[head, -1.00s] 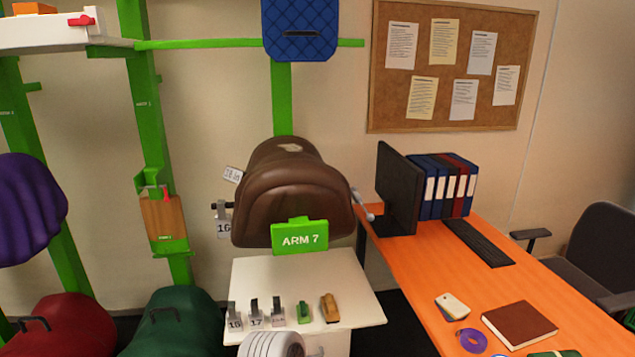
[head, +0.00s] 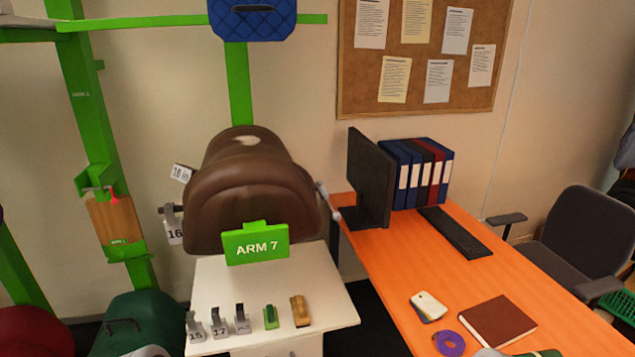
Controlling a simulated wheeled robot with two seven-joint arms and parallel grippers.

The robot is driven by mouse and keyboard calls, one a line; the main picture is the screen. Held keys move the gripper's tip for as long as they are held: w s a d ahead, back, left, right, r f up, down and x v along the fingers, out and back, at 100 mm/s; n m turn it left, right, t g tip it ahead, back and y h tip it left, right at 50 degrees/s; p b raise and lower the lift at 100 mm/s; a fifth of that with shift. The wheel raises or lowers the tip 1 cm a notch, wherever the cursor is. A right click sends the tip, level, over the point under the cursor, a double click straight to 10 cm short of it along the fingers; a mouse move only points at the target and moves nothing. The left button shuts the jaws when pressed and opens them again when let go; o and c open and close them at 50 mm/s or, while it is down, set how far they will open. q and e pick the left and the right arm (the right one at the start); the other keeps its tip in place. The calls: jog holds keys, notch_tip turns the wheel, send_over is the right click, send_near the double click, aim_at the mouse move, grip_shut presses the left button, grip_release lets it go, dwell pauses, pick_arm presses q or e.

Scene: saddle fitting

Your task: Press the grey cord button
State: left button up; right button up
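I cannot make out a grey cord button anywhere in the head view. The brown saddle (head: 250,190) sits on a green rack arm, with the green ARM 7 sign (head: 255,244) in front of it. A grey piece with a 16 tag (head: 174,232) is at the saddle's left side, and a grey lever-like part (head: 327,200) is at its right. Neither of my grippers can be made out; only small pale parts, possibly of my arms, show at the bottom edge.
A white cabinet top (head: 330,308) holds several grey numbered pieces (head: 218,322), a green item (head: 270,317) and a tan brush-like block (head: 300,311). The orange desk (head: 400,285) carries a monitor (head: 370,178), binders, a purple ring and a brown book (head: 498,321). An office chair (head: 580,240) stands right.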

dwell(0.4)
pick_arm(q)
jog(key=shift+w, duration=0.1)
grip_shut()
dwell(1.4)
